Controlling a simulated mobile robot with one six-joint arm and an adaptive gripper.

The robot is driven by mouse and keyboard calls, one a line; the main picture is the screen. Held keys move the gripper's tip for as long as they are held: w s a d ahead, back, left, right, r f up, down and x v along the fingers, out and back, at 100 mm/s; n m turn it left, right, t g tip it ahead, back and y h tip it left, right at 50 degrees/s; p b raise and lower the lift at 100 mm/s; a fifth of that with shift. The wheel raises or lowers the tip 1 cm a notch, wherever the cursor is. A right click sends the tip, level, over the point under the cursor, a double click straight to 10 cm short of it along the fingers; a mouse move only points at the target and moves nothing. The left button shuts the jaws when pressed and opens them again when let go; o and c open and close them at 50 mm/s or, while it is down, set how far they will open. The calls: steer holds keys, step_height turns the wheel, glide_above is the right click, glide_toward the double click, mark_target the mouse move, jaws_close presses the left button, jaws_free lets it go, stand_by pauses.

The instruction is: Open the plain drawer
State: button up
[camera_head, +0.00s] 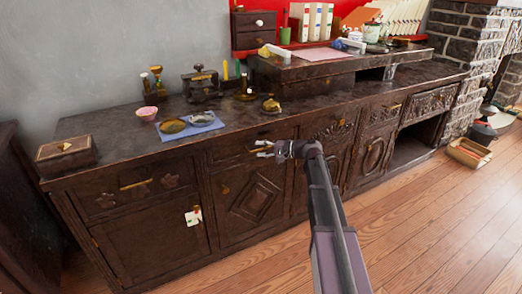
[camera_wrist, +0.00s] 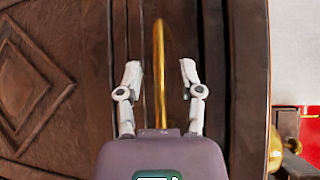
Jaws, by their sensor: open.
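The plain drawer (camera_head: 228,152) is in the upper row of the long dark wooden sideboard, above a door with a carved diamond. It looks shut. Its gold bar handle (camera_head: 251,152) is partly hidden by my gripper (camera_head: 264,149) in the head view. In the wrist view the handle (camera_wrist: 160,45) runs up the picture between the two white fingers of my gripper (camera_wrist: 160,72). The fingers are spread, with a gap on each side of the handle. I cannot tell how deep the handle lies between them.
Carved drawers flank the plain one, with a gold handle (camera_head: 136,184) on the left one. The sideboard top holds a blue cloth (camera_head: 205,125) with dishes, a pink bowl (camera_head: 147,113) and a wooden box (camera_head: 66,155). The wooden floor (camera_head: 420,240) in front is clear.

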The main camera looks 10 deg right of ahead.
jaws_close()
steer(key=shift+s, duration=0.1)
